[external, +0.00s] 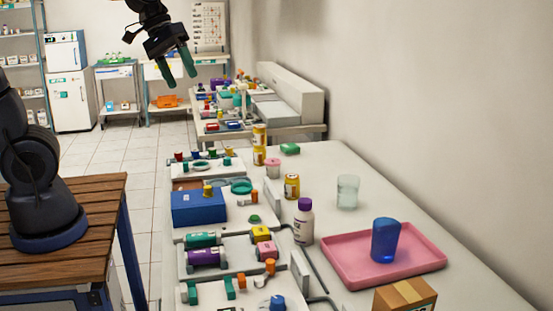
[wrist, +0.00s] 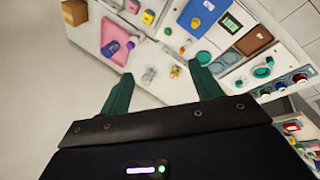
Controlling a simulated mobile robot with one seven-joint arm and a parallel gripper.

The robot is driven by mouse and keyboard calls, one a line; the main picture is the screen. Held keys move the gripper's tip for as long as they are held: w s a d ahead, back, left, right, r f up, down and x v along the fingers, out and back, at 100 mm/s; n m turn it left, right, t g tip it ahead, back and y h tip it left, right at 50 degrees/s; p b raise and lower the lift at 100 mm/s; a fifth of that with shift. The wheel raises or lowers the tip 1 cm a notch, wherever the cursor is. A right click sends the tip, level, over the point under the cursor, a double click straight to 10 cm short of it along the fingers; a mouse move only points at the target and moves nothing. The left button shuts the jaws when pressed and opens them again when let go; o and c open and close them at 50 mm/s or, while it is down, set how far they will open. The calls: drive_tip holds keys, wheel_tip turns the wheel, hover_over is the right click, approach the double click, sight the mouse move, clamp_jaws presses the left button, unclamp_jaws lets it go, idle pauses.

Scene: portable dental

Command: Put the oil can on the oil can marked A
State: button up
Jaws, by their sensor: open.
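Several small yellow-orange cans with white labels look like the oil cans. One can (external: 292,186) stands alone on the white table, behind the purple-capped bottle. Farther back, an upper can (external: 259,135) appears stacked on a lower can (external: 259,155). I cannot read a letter A on any of them. My gripper (external: 180,80) hangs high in the air, left of and well above the cans, with its green fingers apart and nothing between them. In the wrist view, my open fingers (wrist: 160,68) frame the table from above; a small yellowish item there is too small to identify.
A pink tray (external: 337,272) holds a blue cup (external: 385,240). A clear glass (external: 347,191), a purple-capped bottle (external: 304,222) and a pink jar (external: 272,168) stand near the cans. A blue box (external: 199,207) is at the left. A cardboard box (external: 405,296) is in front.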

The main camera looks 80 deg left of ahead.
drive_tip(key=s+d+m+y, duration=0.2)
drive_tip(key=s+m, duration=0.6)
drive_tip(key=s, duration=0.5)
drive_tip(key=shift+s+d+r+m+y, duration=0.3)
drive_tip(key=shift+d+y, duration=0.1)
drive_tip(key=shift+d, duration=0.15)
